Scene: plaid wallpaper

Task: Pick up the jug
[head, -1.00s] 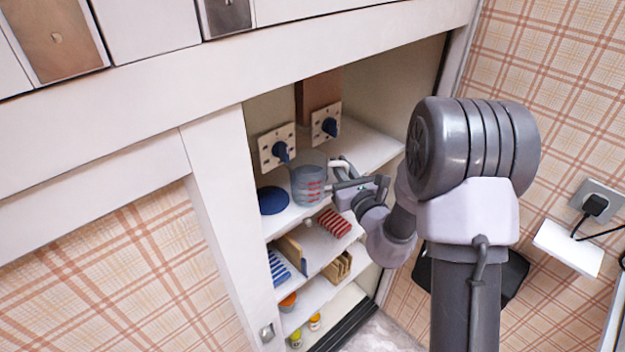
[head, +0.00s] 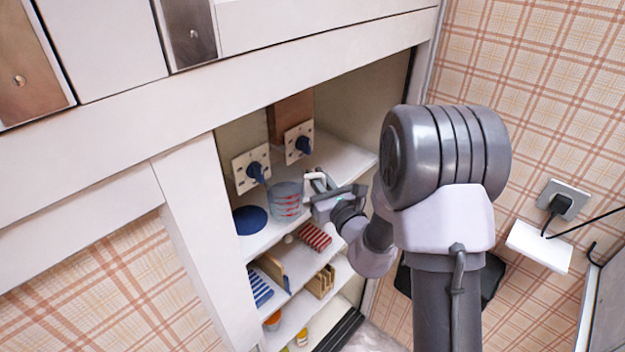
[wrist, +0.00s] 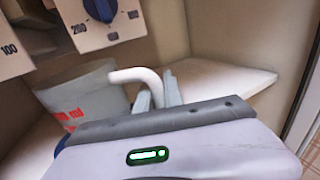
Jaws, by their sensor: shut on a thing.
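The jug (head: 285,201) is a translucent grey-blue vessel with red markings and a pale handle. It stands upright on the upper cupboard shelf, right of a dark blue disc. In the wrist view the jug (wrist: 80,98) shows at the left, with its white handle (wrist: 136,76) reaching toward my fingers. My gripper (head: 324,188) is at the jug's right side, shut on the handle. In the wrist view the gripper (wrist: 159,92) hides the lower handle and part of the jug. I cannot tell whether the jug's base touches the shelf.
Two panels with blue knobs (head: 252,168) (head: 299,143) stand just behind the jug. The blue disc (head: 250,220) lies close on its left. Lower shelves hold a red striped item (head: 315,237) and a wooden rack (head: 321,282). The upper shelf is clear at the back right.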

